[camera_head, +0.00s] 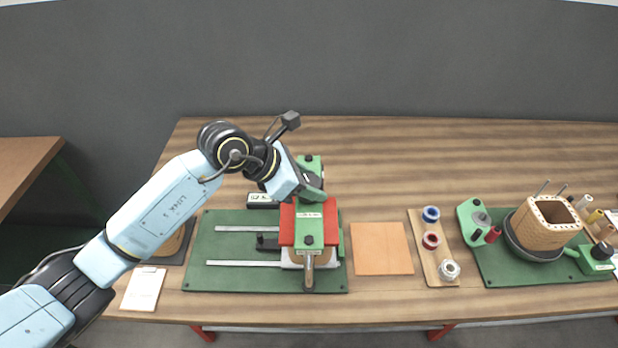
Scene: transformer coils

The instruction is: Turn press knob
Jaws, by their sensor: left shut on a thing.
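The press (315,222) stands on a green base plate (225,230), with a red block and a green top bar. A handle with a light brown grip (309,270) hangs down at its front; I cannot tell whether this is the press knob. My left gripper (312,192) reaches in from the left to the back part of the press, at the green upright. It is shut on a part there, taken to be the press knob, which the gripper mostly hides. My right gripper is out of view.
An orange-brown mat (382,248) lies right of the press. A wooden board with tape rolls (431,241) is beyond it. A wound coil (548,228) stands on another green plate at the right. A white notepad (143,289) lies front left.

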